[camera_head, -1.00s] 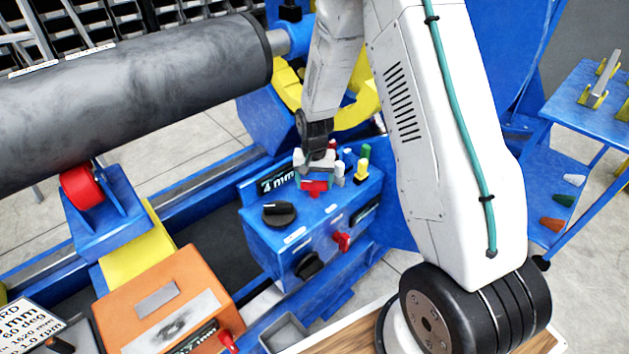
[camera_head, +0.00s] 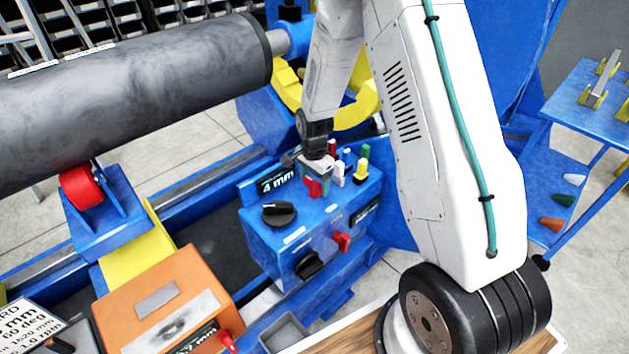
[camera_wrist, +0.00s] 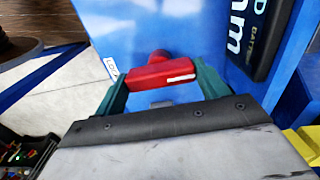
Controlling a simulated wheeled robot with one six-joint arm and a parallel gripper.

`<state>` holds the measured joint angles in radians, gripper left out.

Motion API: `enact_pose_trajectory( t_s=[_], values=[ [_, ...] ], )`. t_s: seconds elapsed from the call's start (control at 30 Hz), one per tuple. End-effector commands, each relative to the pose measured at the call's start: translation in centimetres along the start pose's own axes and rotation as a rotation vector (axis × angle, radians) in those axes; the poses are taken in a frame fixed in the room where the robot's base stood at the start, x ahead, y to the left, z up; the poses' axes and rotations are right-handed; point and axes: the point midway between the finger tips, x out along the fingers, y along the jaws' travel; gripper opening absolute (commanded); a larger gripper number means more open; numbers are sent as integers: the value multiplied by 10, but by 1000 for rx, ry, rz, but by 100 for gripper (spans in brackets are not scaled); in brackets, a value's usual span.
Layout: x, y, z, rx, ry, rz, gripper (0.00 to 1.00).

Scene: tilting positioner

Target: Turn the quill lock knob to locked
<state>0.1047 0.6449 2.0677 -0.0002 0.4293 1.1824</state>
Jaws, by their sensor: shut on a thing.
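A red knob (camera_head: 314,187) sits on top of the blue control box (camera_head: 275,236). My gripper (camera_head: 318,172) reaches down onto it from above. In the wrist view, the red knob (camera_wrist: 160,74) is a bar with a white stripe toward its right end, and its round red hub shows behind it. The teal fingers of my gripper (camera_wrist: 161,84) are shut on the bar, one at each end. A small white label (camera_wrist: 111,69) beside the knob is only partly in view, so I cannot read the marked position.
A black knob (camera_head: 279,213) is on the box top to the left. A second red knob (camera_head: 342,242) and another black knob (camera_head: 308,265) are on its front. White, green-topped and yellow levers (camera_head: 361,168) stand close right of my gripper. A 4 mm display (camera_head: 277,180) is to the left.

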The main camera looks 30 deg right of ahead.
Motion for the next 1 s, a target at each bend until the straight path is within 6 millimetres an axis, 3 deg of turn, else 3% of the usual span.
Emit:
enact_pose_trajectory(
  t_s=[0.57, 0.6, 0.67, 1.0],
  values=[
    [0, -1, 0, 39, 0, -2, 50],
    [0, -1, 0, 39, 0, -2, 76],
    [0, -1, 0, 39, 0, -2, 92],
    [-3, 0, -1, 38, 0, -2, 95]
  ],
)
